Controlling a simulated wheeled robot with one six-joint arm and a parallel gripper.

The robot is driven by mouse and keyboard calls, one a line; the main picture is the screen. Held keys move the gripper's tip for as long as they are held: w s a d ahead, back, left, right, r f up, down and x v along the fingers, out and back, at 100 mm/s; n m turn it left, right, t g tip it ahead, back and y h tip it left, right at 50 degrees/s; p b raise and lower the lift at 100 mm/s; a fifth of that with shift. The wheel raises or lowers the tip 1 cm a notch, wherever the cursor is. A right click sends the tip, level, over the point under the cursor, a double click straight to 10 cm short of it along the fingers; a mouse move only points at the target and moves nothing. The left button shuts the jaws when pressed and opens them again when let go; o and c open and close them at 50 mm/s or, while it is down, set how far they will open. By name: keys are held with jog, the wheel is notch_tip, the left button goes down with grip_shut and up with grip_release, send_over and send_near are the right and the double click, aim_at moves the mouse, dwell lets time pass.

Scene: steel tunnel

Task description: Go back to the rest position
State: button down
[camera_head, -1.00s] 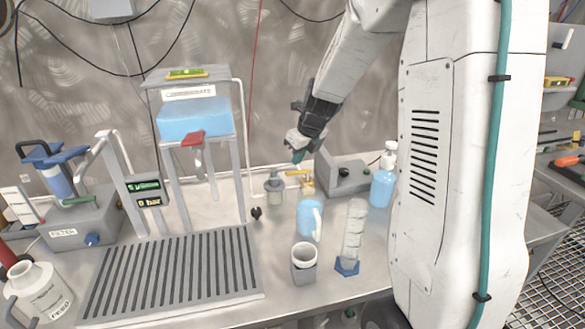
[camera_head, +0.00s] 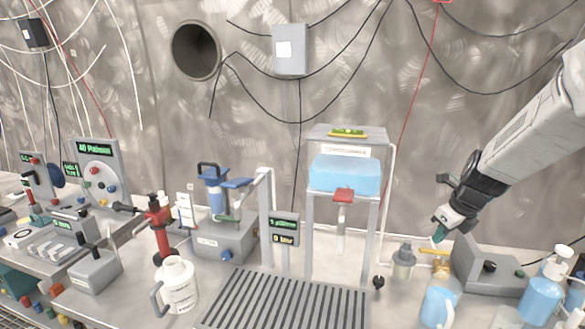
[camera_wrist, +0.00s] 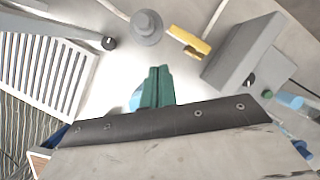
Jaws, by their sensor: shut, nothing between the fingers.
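My gripper (camera_head: 438,235) hangs from my arm at the right of the head view, above the bench. Its green fingertips are together with nothing between them. In the wrist view the green fingers (camera_wrist: 157,87) show closed over the pale bench top. A yellow valve handle (camera_head: 434,252) lies just below the fingertips in the head view, with a gap that I cannot judge. In the wrist view the yellow handle (camera_wrist: 188,41) is apart from the fingers.
A grey box (camera_head: 485,268) stands right of my gripper. A blue jug (camera_head: 438,304) is in front, and a blue pump bottle (camera_head: 541,298) farther right. A grey-lidded jar (camera_head: 403,262) is to the left. A blue tank (camera_head: 344,174) stands on a frame over the bench, behind the slotted drain (camera_head: 285,301).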

jog(key=s+a+r+n, duration=0.3)
jog(key=s+a+n, duration=0.2)
jog(key=s+n, duration=0.5)
jog(key=s+a+r+n+g, duration=0.1)
jog(key=s+a+r+n, duration=0.2)
jog(key=s+n, duration=0.7)
jog(key=s+a+r+n+g+h, duration=0.1)
jog(key=s+a+r+n, duration=0.3)
jog(key=s+n, duration=0.7)
jog(key=a, duration=0.2)
jog(key=shift+s+a, duration=0.3)
jog(key=shift+s, duration=0.1)
